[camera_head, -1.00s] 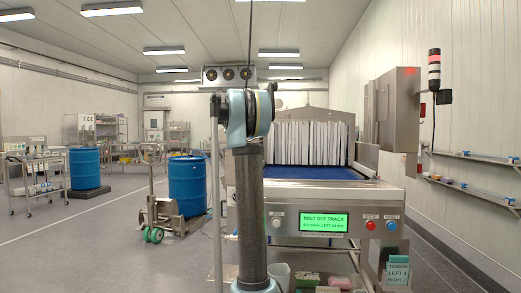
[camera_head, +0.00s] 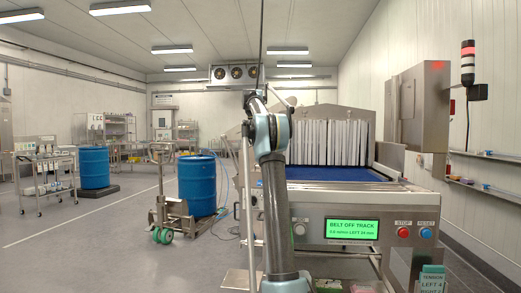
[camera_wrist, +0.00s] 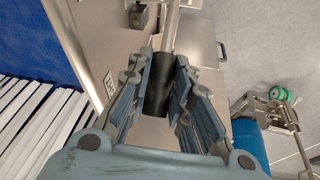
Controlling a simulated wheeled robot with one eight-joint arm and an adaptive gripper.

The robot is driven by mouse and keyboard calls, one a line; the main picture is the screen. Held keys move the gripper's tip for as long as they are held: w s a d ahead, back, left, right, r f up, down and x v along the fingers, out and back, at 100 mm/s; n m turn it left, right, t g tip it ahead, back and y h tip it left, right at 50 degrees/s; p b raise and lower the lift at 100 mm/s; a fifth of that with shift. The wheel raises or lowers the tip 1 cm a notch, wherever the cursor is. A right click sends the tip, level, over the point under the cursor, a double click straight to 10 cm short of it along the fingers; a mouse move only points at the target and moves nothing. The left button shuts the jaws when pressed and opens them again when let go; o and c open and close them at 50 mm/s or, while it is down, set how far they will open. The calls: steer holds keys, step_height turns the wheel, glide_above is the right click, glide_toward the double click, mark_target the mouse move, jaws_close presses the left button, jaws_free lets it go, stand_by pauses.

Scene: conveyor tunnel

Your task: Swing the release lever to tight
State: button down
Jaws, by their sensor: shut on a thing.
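The release lever shows in the wrist view as a metal rod with a black grip (camera_wrist: 157,97). My gripper (camera_wrist: 161,70) is closed around this black grip, with one finger on each side of it. The rod runs up from the grip to the top edge of the view, beside a steel panel (camera_wrist: 105,38). The lever's pivot and any tight mark cannot be made out. In the head view my own arm hides the gripper and lever.
The conveyor machine's screen (camera_head: 351,229) reads "BELT OFF TRACK", with a red stop button (camera_head: 403,232) and blue reset button (camera_head: 426,233). The blue belt (camera_head: 330,174) enters under white strip curtains (camera_head: 330,141). A pallet jack (camera_head: 170,205) and blue drum (camera_head: 197,186) stand left.

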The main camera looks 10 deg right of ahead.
steer(key=shift+w+a+f+g+y, duration=0.1)
steer(key=shift+w+f+g+y, duration=0.25)
steer(key=shift+w+g, duration=0.25)
steer(key=shift+w+f, duration=0.1)
stand_by(0.3)
steer(key=c, duration=1.9)
jaws_free()
steer(key=o, duration=0.5)
steer(key=shift+w+f, duration=0.15)
steer(key=shift+c, duration=0.2)
steer(key=shift+d, duration=0.2)
steer(key=shift+s, duration=0.2)
